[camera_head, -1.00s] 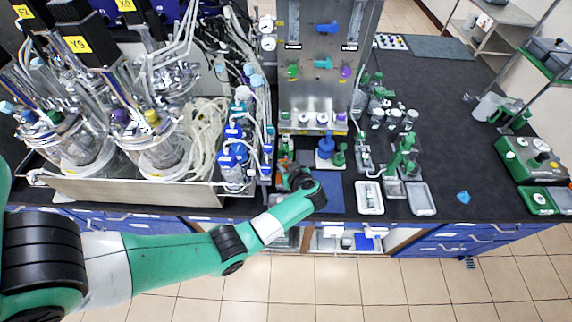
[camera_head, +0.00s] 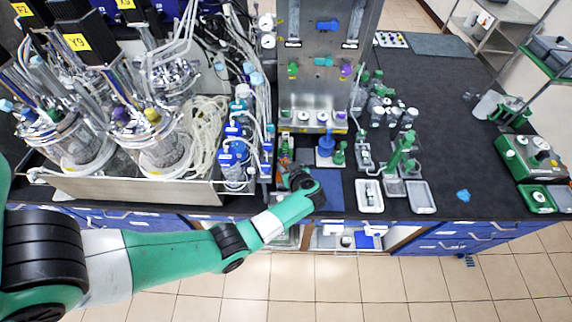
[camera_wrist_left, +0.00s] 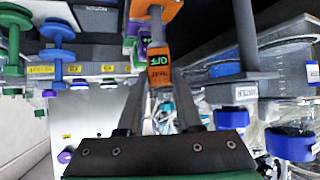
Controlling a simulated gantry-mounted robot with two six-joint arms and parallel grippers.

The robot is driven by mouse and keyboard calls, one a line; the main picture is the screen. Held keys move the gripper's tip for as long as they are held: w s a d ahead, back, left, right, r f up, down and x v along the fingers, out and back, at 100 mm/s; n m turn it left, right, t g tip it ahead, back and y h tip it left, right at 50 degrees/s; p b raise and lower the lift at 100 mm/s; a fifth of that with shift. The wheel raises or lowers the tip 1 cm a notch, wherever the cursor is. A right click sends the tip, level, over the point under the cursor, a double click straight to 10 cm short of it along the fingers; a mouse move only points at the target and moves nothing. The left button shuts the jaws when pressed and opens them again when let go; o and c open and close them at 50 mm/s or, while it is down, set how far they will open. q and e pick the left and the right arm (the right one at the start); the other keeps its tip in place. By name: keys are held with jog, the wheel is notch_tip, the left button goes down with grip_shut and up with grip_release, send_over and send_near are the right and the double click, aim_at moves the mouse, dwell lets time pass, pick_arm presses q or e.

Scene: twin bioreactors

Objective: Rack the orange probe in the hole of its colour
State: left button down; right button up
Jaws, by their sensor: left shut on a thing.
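My left gripper (camera_head: 297,178) is low over the front of the bench, just right of the bioreactors, and its fingers are mostly hidden behind my wrist in the head view. In the left wrist view the gripper (camera_wrist_left: 158,95) is shut on the orange probe (camera_wrist_left: 159,75), which carries a small dark label. A grey shaft (camera_wrist_left: 157,30) runs from the orange body up to an orange block (camera_wrist_left: 165,8) at the top edge. I cannot tell whether the shaft enters a hole there. My right gripper is in neither view.
Bioreactor vessels (camera_head: 158,148) and tubing stand at left. A steel panel (camera_head: 325,85) with coloured valves rises behind the gripper. A blue mat (camera_head: 331,188) and white trays (camera_head: 369,197) lie to the right. The far right bench top (camera_head: 450,120) is mostly clear.

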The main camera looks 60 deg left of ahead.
pick_arm(q)
jog(key=shift+f, duration=0.15)
jog(key=shift+f, duration=0.5)
jog(key=shift+f+b, duration=0.15)
jog(key=shift+b, duration=0.15)
dwell(0.4)
jog(key=shift+f+b, duration=0.3)
jog(key=shift+f, duration=0.35)
jog(key=shift+f, duration=0.15)
jog(key=shift+f, duration=0.5)
jog(key=shift+f+b, duration=0.2)
jog(key=shift+b, duration=0.1)
dwell(0.4)
jog(key=c, duration=0.5)
grip_release()
